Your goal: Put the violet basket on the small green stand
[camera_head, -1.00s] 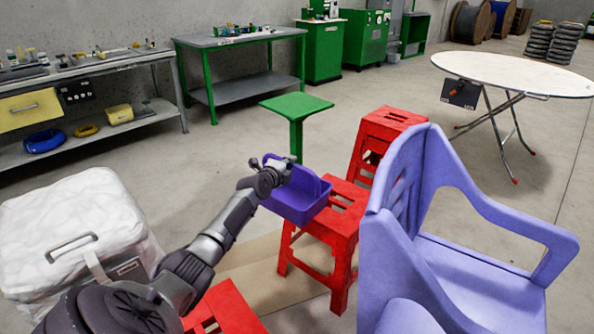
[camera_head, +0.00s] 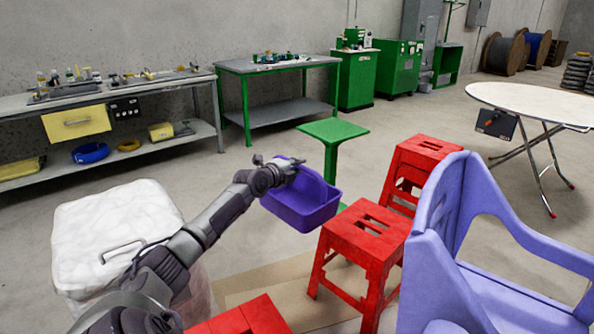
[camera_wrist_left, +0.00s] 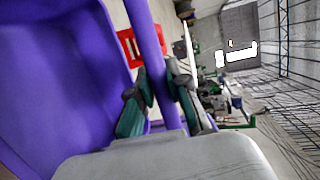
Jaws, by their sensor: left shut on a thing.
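The violet basket (camera_head: 303,205) is held up by my left gripper (camera_head: 283,172) in the head view, in front of the small green stand. In the left wrist view the left gripper (camera_wrist_left: 160,98) is shut on a thin bar of the basket (camera_wrist_left: 65,75), likely its handle or rim. The small green stand (camera_head: 332,131) has a flat square top on a single post. Its top is bare and lies beyond the basket; the basket hides the lower post. The basket is apart from the stand top. My right gripper is in neither view.
Red stools (camera_head: 366,232) stand to the right of the basket, one behind the other. A lilac armchair (camera_head: 520,290) fills the lower right. A white wrapped box (camera_head: 112,235) is at the left. Green-framed table (camera_head: 280,66) stands behind.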

